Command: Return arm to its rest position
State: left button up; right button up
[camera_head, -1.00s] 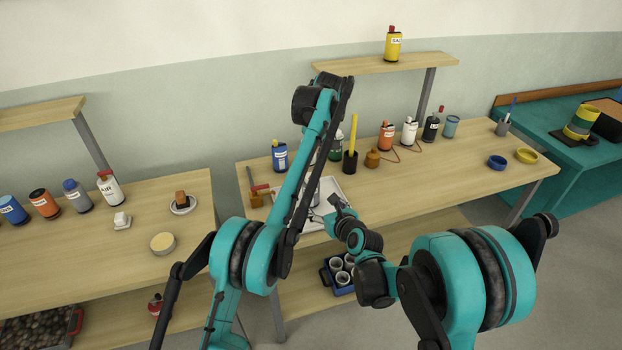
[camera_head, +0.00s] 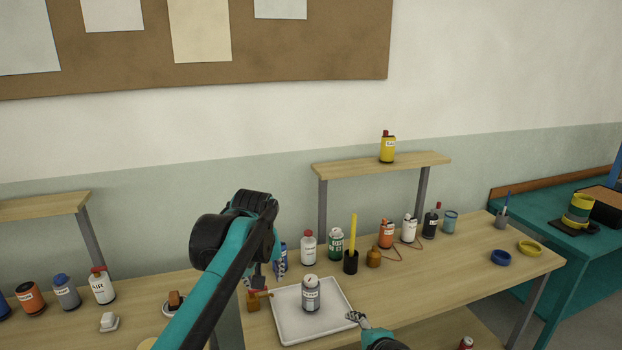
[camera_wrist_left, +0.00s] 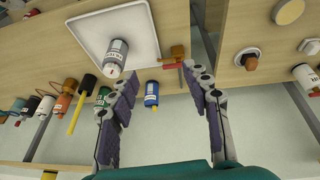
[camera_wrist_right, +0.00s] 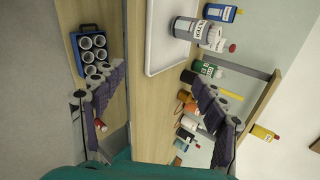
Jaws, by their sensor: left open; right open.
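My left arm rises from the bottom of the head view. Its gripper (camera_head: 262,280) is partly hidden behind the arm there, left of the white tray (camera_head: 338,332). In the left wrist view my left gripper (camera_wrist_left: 158,78) is open, with nothing between its fingers. My right gripper (camera_head: 357,319) shows at the tray's front right corner in the head view. In the right wrist view it (camera_wrist_right: 157,76) is open and empty, with bare bench beyond. A grey labelled can (camera_head: 311,294) stands upright on the tray, apart from both grippers.
Several bottles, including a white one (camera_head: 308,247) and a green one (camera_head: 336,244), line the bench's back. A yellow can (camera_head: 387,147) stands on a raised shelf (camera_head: 350,166). A blue holder with cups (camera_wrist_right: 78,45) sits below. The bench's right front is mostly clear.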

pick_arm(q)
jog(key=s+a+f+m+t, duration=0.1)
jog(key=s+f, duration=0.3)
jog(key=s, duration=0.4)
jog(key=s+a+f+m+t, duration=0.1)
jog(key=s+a+f, duration=0.2)
jog(key=s+f, duration=0.2)
jog(key=s+a+f+m, duration=0.1)
jog(key=s+f, duration=0.4)
jog(key=s, duration=0.6)
jog(key=shift+s+a+f+m+t, duration=0.15)
jog(key=shift+a+m+t, duration=0.25)
jog(key=shift+a, duration=0.5)
pick_arm(e)
jog(key=s+d+n+g+h, duration=0.1)
jog(key=s+d+n, duration=0.3)
jog(key=s+n, duration=0.4)
jog(key=s+d+f+n+g+h, duration=0.1)
jog(key=s+d+n+h, duration=0.1)
jog(key=s+n, duration=0.5)
jog(key=shift+s+d+f+n+g, duration=0.25)
jog(key=shift+s+d+n+g, duration=0.15)
jog(key=shift+s+d, duration=0.65)
